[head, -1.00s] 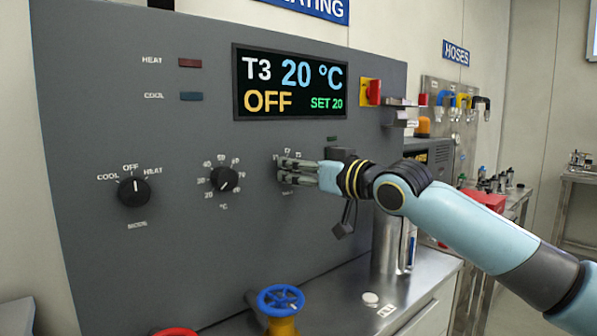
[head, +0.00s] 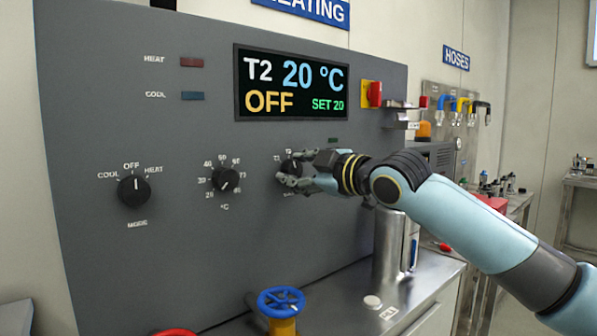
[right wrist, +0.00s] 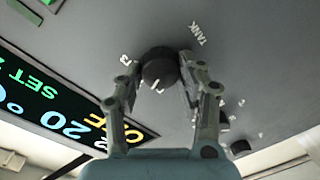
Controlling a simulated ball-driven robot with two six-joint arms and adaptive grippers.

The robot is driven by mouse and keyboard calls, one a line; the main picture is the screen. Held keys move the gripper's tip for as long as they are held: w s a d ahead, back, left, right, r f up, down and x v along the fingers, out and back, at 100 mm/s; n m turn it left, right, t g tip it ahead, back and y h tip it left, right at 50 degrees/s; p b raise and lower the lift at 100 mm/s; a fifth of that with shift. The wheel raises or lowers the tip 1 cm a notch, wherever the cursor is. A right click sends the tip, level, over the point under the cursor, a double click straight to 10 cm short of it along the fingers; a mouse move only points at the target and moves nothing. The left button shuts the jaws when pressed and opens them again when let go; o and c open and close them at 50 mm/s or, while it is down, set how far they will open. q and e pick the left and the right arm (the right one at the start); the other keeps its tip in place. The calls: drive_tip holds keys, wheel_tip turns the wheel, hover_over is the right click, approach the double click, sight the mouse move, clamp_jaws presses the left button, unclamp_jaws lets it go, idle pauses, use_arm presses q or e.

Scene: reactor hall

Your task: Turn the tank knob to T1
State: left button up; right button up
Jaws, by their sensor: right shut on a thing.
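The tank knob (head: 291,167) is a round black dial on the grey panel (head: 190,260), partly hidden by my right gripper (head: 287,174). In the right wrist view, the knob (right wrist: 159,68) sits between the two fingers of my right gripper (right wrist: 158,80), which is shut on it. The display (head: 293,84) reads T2, 20 °C, OFF, SET 20. The TANK label and a T3 mark show beside the knob in the right wrist view. My left gripper is not in view.
The mode knob (head: 134,190) and the temperature knob (head: 226,179) are to the left on the same panel. A blue valve wheel (head: 281,301) stands below. A red and yellow switch (head: 371,94) is right of the display. A steel counter (head: 345,292) lies under my arm.

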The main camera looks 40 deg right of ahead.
drive_tip(key=n, duration=0.5)
drive_tip(key=shift+f+n+h, duration=0.15)
drive_tip(key=shift+n+h, duration=0.15)
drive_tip(key=shift+n, duration=0.1)
idle(0.4)
drive_tip(key=o, duration=1.2)
drive_tip(key=shift+c, duration=0.2)
drive_tip(key=s, duration=0.7)
drive_tip(key=shift+s+d+r, duration=0.15)
drive_tip(key=shift+s+r, duration=0.1)
drive_tip(key=shift+r, duration=0.1)
